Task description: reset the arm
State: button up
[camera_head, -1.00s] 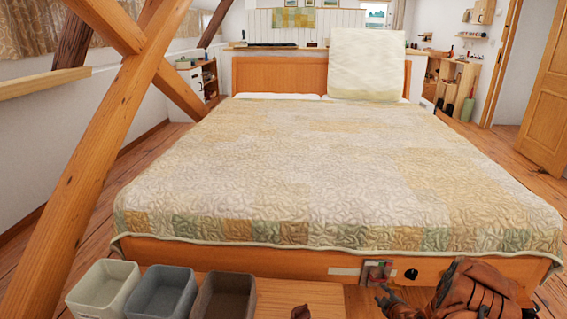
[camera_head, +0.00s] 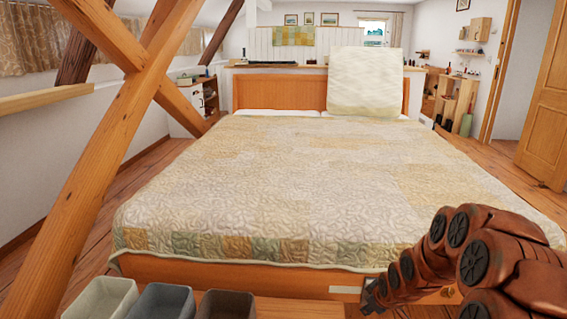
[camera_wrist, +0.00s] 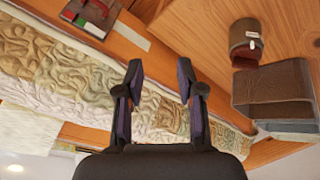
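My arm (camera_head: 475,250), reddish brown with dark round joint caps, is bent at the lower right of the head view, in front of the bed's foot end. Its far end is low and small there, so its fingers are hard to make out. In the wrist view my gripper (camera_wrist: 160,75) has its two dark fingers apart with nothing between them. The quilt (camera_wrist: 60,65) and the wooden bed footboard (camera_wrist: 165,62) show behind the fingers.
The quilted bed (camera_head: 300,180) fills the middle. Light (camera_head: 100,300), grey (camera_head: 162,302) and dark (camera_head: 227,304) bins stand in front. A brown cylindrical object (camera_wrist: 243,38) sits near a bin (camera_wrist: 272,95). A slanted timber brace (camera_head: 95,175) stands left.

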jog(key=s+a+r+m+g, duration=0.3)
jog(key=s+r, duration=0.3)
jog(key=s, duration=0.8)
jog(key=s+a+r+m+g, duration=0.25)
jog(key=s+r, duration=0.45)
jog(key=s, duration=0.6)
jog(key=s+a+r+m+g, duration=0.25)
jog(key=s+r, duration=0.35)
jog(key=s, duration=0.8)
notch_tip(320, 180, up, 24)
jog(key=p, duration=2.4)
jog(key=shift+s+d+r+h, duration=0.15)
jog(key=shift+s+d+h, duration=0.05)
jog(key=shift+d+h, duration=0.1)
